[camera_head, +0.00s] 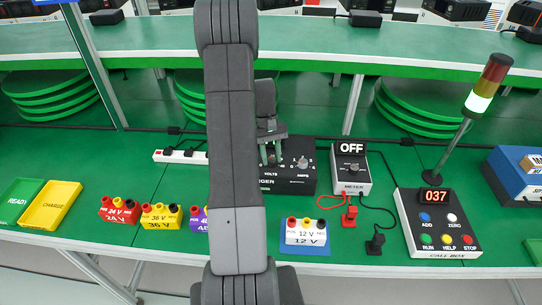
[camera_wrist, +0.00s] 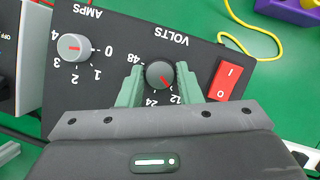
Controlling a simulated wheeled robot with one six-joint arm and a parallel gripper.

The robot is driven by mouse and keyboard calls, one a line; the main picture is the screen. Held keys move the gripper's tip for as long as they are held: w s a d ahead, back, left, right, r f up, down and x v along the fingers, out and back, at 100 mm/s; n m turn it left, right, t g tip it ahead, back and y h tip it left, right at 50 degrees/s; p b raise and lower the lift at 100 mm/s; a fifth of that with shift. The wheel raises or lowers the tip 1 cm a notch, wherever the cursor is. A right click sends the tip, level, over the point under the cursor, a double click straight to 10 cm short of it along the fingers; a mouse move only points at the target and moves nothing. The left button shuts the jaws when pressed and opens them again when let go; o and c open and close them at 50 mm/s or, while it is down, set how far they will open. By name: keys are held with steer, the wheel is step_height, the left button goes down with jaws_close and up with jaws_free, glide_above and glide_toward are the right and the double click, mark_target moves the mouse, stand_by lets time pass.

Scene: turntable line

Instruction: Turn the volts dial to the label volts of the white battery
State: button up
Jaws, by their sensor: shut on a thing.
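My gripper (camera_wrist: 160,83) has its two green fingers closed on the sides of the round black volts dial (camera_wrist: 159,73) in the wrist view. The dial's red pointer slants toward the 12 mark. The 24 and 48 marks also show; the fingers cover part of the scale. In the head view my gripper (camera_head: 270,152) reaches down to the black charger (camera_head: 289,187), and the dial is hidden behind it. The white battery (camera_head: 306,236), labelled 12 V, stands in front of the charger on a blue mat (camera_head: 312,251).
A meter (camera_head: 350,170) reading OFF stands right of the charger. Red (camera_head: 117,211) and yellow (camera_head: 161,217) batteries stand left. A button box (camera_head: 437,225) is at right.

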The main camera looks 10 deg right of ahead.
steer(key=shift+m, duration=0.5)
steer(key=o, duration=1)
steer(key=shift+c, duration=0.2)
steer(key=b+v, duration=0.1)
steer(key=v, duration=1.3)
steer(key=shift+d, duration=0.2)
steer(key=x, duration=0.7)
steer(key=p+x, duration=0.1)
steer(key=x, duration=0.6)
steer(key=shift+a, duration=0.2)
